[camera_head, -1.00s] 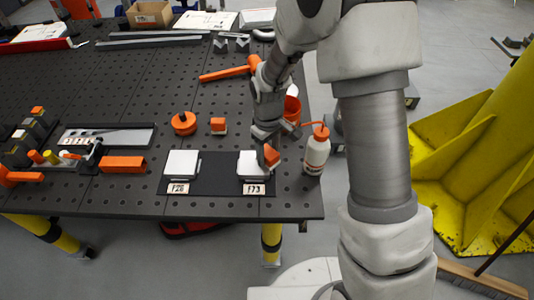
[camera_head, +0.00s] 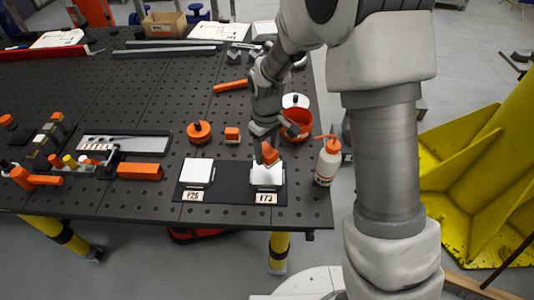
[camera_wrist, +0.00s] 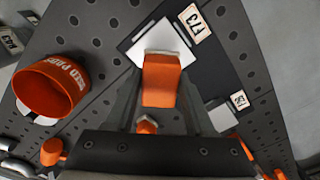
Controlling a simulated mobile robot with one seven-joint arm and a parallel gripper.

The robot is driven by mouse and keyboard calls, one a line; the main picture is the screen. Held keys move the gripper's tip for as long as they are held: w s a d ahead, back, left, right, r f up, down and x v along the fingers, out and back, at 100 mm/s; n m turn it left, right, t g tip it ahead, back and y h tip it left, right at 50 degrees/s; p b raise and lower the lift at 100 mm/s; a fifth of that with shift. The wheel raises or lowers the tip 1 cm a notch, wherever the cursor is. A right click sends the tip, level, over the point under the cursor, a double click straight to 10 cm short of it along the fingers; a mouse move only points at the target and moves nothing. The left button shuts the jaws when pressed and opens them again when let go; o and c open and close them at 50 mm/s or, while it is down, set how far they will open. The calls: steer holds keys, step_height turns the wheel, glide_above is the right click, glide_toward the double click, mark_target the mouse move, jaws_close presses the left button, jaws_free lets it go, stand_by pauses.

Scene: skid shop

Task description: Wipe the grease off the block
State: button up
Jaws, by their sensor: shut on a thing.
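My gripper (camera_head: 268,140) is shut on an orange wiper (camera_wrist: 160,82) with a pale pad at its far end. The orange wiper also shows in the head view (camera_head: 269,153), over the right-hand white block (camera_head: 265,181). That block also shows in the wrist view (camera_wrist: 135,45); the pad overlaps its top, but I cannot tell whether it touches. A second white block (camera_head: 198,172), tagged 126 (camera_head: 193,196), stands left on the same black mat (camera_head: 232,182). No grease is clearly visible; the wiper hides part of the right block's top.
An orange bin (camera_wrist: 52,90) with "USED" lettering stands behind the mat. A white squeeze bottle (camera_head: 327,163) stands close at the right, near the table edge. An orange round piece (camera_head: 199,131) and a small orange block (camera_head: 232,134) lie behind the left block.

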steer(key=shift+r+p, duration=0.65)
steer(key=shift+r, duration=0.75)
